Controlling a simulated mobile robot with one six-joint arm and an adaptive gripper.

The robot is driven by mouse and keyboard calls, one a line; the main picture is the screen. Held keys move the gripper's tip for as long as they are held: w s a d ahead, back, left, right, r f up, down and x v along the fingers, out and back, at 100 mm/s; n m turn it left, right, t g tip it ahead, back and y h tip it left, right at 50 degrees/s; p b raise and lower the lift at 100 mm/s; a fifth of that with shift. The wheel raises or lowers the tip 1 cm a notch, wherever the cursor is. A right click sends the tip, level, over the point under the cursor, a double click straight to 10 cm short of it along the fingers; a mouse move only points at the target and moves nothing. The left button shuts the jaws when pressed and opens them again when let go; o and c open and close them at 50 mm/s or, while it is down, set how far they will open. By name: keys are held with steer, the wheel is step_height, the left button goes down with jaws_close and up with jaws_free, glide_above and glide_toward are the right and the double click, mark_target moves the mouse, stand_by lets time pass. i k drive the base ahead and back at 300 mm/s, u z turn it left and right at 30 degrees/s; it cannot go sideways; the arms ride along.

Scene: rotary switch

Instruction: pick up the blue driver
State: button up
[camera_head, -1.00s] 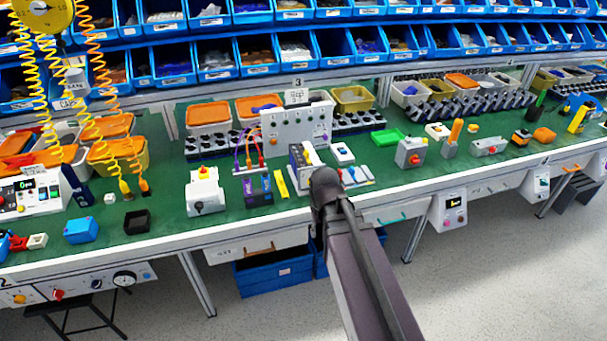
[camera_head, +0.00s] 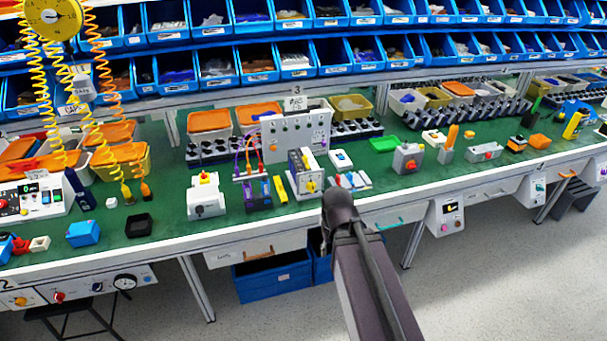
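My gripper does not show; no fingers can be made out.
The bench carries a white panel (camera_head: 296,134), a grey box with a red knob (camera_head: 407,158), an upright orange-handled thing (camera_head: 449,143) and a white switch box (camera_head: 205,196). Coiled yellow and orange cords (camera_head: 104,95) hang at the left. Blue bins (camera_head: 218,68) line the back. Floor at lower right (camera_head: 520,280) is clear.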

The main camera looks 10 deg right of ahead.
mark_target(264, 182)
steer(key=z, duration=0.25)
steer(key=k, duration=0.45)
steer(key=u, duration=1)
steer(key=i, duration=0.9)
steer(key=z, duration=0.65)
